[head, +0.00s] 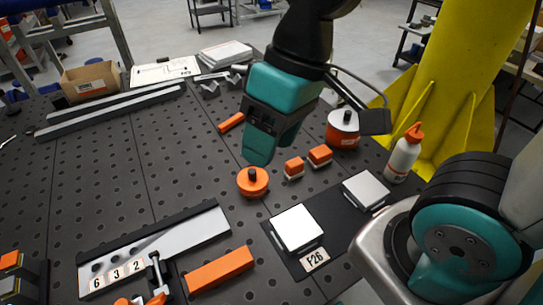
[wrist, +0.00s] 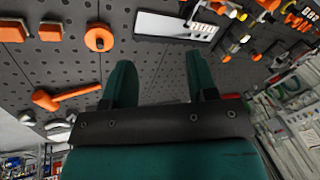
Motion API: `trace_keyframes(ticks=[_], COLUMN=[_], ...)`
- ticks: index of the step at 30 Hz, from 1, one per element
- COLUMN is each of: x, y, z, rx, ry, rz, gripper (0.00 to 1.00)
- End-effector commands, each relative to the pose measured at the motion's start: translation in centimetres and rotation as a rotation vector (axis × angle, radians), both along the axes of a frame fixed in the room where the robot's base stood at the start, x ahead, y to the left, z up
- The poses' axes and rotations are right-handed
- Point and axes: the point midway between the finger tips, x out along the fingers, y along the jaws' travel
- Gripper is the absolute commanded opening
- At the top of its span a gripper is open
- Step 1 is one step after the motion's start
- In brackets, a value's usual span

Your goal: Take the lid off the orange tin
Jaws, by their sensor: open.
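A small round orange tin (head: 252,182) with a black knob on top stands on the perforated table, just below my gripper in the head view. It also shows in the wrist view (wrist: 99,38), upper left of the fingers. A larger orange tin (head: 343,135) with a pale top and black knob stands farther right, partly beside my arm. Both look closed; I cannot tell which one the task means. My gripper (head: 272,146) is open and empty above the table, apart from both tins. Its two teal fingers show in the wrist view (wrist: 160,78).
Two orange-topped blocks (head: 294,168) lie right of the small tin. An orange-handled tool (head: 231,122) lies behind it. A white bottle (head: 403,154) stands near the yellow column (head: 455,80). A metal plate (head: 160,250), orange bar (head: 220,270) and dark mat (head: 335,225) lie in front.

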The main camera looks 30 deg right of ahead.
Motion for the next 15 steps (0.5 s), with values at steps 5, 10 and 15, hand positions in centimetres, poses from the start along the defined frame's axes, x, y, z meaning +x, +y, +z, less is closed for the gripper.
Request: trace_keyframes(ticks=[5,10,15], x=[8.5,15.1,17.9], y=[-1.4,-4.1,-5.2], z=[-3.2,-6.3,-8.1], rx=[-0.137,-0.252,-0.306], ry=[0.131,0.227,0.267], rz=[-0.348,-0.698,-0.868], gripper=[0.53,0.53,0.53])
